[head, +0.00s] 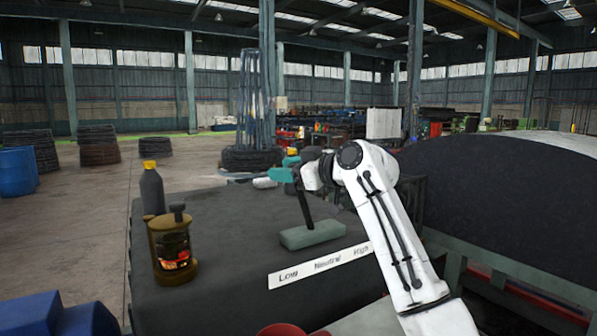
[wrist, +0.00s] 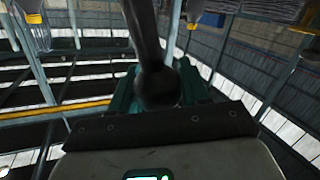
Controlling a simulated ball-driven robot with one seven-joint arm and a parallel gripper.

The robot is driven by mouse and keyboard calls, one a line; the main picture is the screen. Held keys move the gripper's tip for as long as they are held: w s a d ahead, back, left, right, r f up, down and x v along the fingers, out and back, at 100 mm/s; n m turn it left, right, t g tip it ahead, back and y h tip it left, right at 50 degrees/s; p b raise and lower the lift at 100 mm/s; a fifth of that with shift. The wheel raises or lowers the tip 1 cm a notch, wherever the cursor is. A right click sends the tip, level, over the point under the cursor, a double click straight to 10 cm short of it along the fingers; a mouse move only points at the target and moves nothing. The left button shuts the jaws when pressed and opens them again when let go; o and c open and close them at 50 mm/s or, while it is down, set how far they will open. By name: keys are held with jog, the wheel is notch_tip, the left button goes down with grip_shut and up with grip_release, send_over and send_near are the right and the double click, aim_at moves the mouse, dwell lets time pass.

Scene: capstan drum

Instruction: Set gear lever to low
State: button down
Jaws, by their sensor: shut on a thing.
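The gear lever (head: 306,208) is a dark rod rising from a grey-green base block (head: 312,233) on the dark cabinet top. It leans a little to the left, toward the Low end. A white label strip (head: 320,264) in front reads Low, Neutral, High from left to right. My gripper (head: 291,174), with teal parts, is at the lever's upper end and shut on it. The wrist view shows the dark rod and its rounded end (wrist: 158,85) between the teal jaws. The fingertips' exact contact is hidden.
A dark bottle with a yellow cap (head: 152,190) and a brown can (head: 173,248) stand left of the lever on the cabinet top (head: 225,240). A large dark drum (head: 490,190) is at the right. A red round thing (head: 281,330) shows at the bottom edge.

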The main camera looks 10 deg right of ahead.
jog(key=shift+s+a+f+n+h+b, duration=0.25)
jog(key=shift+a+f+n, duration=0.2)
jog(key=shift+a, duration=0.3)
jog(key=shift+s+a+f+n+h+b, duration=0.2)
jog(key=shift+a+f+n, duration=0.2)
jog(key=shift+a, duration=0.3)
jog(key=c, duration=0.6)
grip_release()
jog(key=shift+a, duration=0.1)
jog(key=shift+c, duration=0.2)
jog(key=shift+r, duration=0.1)
jog(key=b+v, duration=0.2)
jog(key=v, duration=0.9)
jog(key=shift+w+b, duration=0.1)
jog(key=shift+b, duration=0.3)
